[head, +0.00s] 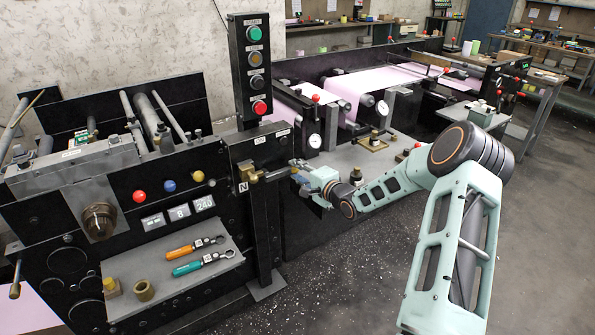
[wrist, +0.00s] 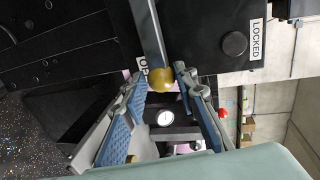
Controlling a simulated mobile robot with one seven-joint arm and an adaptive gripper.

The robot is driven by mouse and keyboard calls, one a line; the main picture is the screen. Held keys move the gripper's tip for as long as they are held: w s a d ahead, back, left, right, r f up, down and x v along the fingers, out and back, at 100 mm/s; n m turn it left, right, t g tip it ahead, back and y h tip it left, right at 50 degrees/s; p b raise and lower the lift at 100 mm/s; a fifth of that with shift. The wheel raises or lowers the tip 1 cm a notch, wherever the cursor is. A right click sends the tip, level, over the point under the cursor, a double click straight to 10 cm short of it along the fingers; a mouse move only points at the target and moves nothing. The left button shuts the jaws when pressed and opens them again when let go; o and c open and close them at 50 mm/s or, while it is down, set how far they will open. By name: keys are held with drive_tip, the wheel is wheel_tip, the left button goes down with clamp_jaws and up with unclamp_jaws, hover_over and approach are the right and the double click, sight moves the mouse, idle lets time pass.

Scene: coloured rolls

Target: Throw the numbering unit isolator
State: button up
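The isolator is a flat metal lever (wrist: 149,36) with a round brass knob (wrist: 162,80) at its end. In the head view its lever (head: 277,174) juts out roughly level from a brass pivot (head: 248,173) on the black machine frame. My gripper (wrist: 163,73) is open, with a blue-padded finger on each side of the knob. The knob sits at the fingertips, and I cannot tell whether either finger touches it. In the head view my gripper (head: 297,172) is at the lever's free end, partly hiding it.
A pushbutton column (head: 252,70) rises above the lever. A shelf (head: 190,268) with orange and teal wrenches stands to the left. A white dial gauge (wrist: 165,118) shows beyond the fingers. Rollers with pink web (head: 350,90) lie behind; open speckled floor is in front.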

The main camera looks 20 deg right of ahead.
drive_tip(key=o, duration=0.3)
drive_tip(key=v, duration=1.2)
